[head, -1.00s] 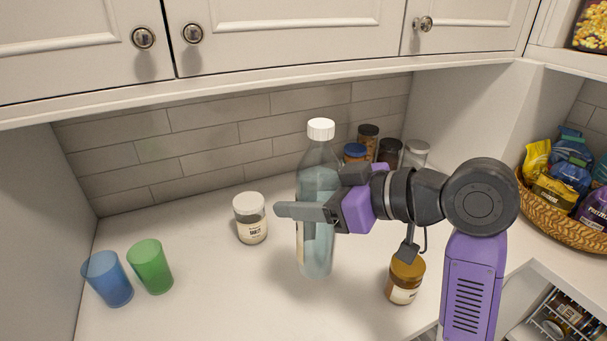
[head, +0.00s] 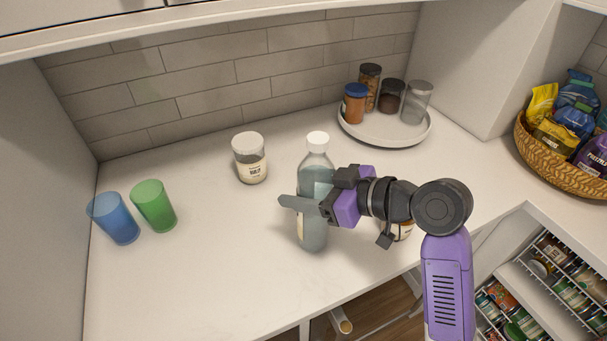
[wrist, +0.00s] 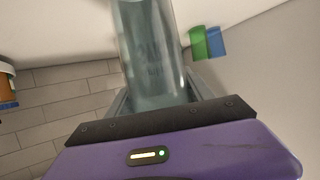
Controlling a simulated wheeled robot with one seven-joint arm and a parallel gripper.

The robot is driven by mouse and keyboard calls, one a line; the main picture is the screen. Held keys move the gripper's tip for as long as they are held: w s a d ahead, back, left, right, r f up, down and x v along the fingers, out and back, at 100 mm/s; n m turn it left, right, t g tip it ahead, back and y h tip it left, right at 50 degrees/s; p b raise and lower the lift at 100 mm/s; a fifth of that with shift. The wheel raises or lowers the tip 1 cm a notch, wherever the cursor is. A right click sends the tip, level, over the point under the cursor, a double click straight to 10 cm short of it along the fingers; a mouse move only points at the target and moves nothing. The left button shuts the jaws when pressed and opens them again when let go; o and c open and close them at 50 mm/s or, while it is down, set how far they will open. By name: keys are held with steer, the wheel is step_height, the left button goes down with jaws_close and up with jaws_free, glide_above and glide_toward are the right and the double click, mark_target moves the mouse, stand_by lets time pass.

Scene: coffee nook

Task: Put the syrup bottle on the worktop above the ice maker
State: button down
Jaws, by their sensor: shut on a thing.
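A tall clear bluish bottle with a white cap, which I take for the syrup bottle (head: 314,178), is upright between the fingers of my gripper (head: 308,206). The gripper is shut on its body from the right. In the wrist view the bottle (wrist: 152,55) fills the space between the fingers. Its base is over the front part of the white worktop (head: 215,270); I cannot tell whether it touches. The ice maker is not clearly visible; under the worktop edge an open space shows.
Blue (head: 115,220) and green (head: 154,207) cups stand left. An amber jar (head: 402,231) is partly hidden behind my arm. A round tray (head: 383,138) holds several jars. A basket (head: 555,160) is right. The front left worktop is clear.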

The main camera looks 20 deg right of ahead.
steer(key=shift+f, duration=0.1)
stand_by(0.3)
steer(key=shift+c, duration=2)
jaws_free()
steer(key=shift+f, duration=0.25)
